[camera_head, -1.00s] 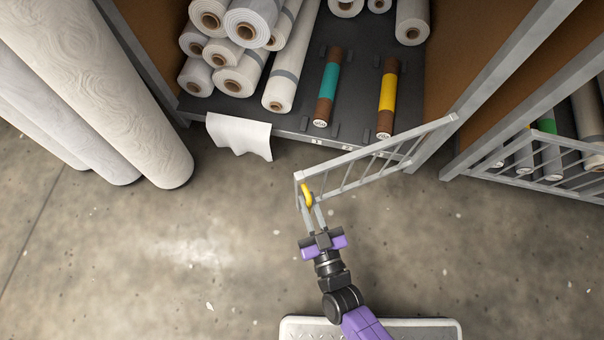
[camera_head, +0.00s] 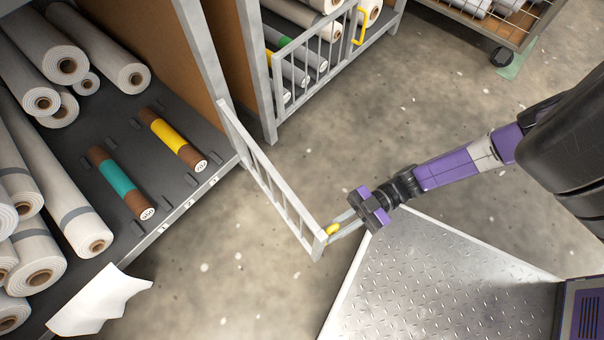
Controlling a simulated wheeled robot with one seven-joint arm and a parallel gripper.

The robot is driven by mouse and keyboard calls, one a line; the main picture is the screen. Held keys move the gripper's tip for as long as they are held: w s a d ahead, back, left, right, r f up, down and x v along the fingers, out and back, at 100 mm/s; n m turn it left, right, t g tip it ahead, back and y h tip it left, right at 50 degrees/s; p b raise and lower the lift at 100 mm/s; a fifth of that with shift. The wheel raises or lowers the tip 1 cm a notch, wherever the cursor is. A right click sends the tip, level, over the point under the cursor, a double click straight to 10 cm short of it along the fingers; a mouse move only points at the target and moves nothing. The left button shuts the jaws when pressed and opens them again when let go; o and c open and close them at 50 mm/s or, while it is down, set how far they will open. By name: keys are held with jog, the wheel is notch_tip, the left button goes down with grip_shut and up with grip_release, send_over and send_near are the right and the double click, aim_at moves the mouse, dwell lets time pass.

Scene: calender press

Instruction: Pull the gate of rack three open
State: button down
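A grey barred gate (camera_head: 270,180) hangs from the upright post between two racks. It stands swung out from the front of the left rack, over the floor, with that rack's opening uncovered. Its yellow handle (camera_head: 333,229) is at the free end, partly hidden by the fingers. My gripper (camera_head: 338,227) has its fingers around the handle and appears shut on it. No rack number can be read.
The open rack's shelf holds brown rolls with a teal band (camera_head: 118,176) and a yellow band (camera_head: 172,136), beside several white rolls. A neighbouring rack has a closed gate (camera_head: 318,58). A white sheet (camera_head: 100,302) hangs over the shelf edge. My metal base plate lies below right.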

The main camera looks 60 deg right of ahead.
jog(key=shift+s+d+b, duration=0.1)
jog(key=shift+s+d, duration=0.1)
jog(key=shift+d, duration=0.55)
jog(key=shift+s+d+b, duration=0.15)
jog(key=shift+s+d, duration=0.1)
jog(key=shift+d, duration=0.5)
jog(key=shift+s+d+b, duration=0.1)
jog(key=shift+s+d, duration=0.1)
jog(key=shift+d, duration=0.55)
jog(key=c, duration=1.5)
grip_release()
jog(key=shift+o, duration=0.2)
jog(key=v, duration=0.8)
jog(key=shift+p, duration=0.3)
jog(key=shift+a, duration=0.1)
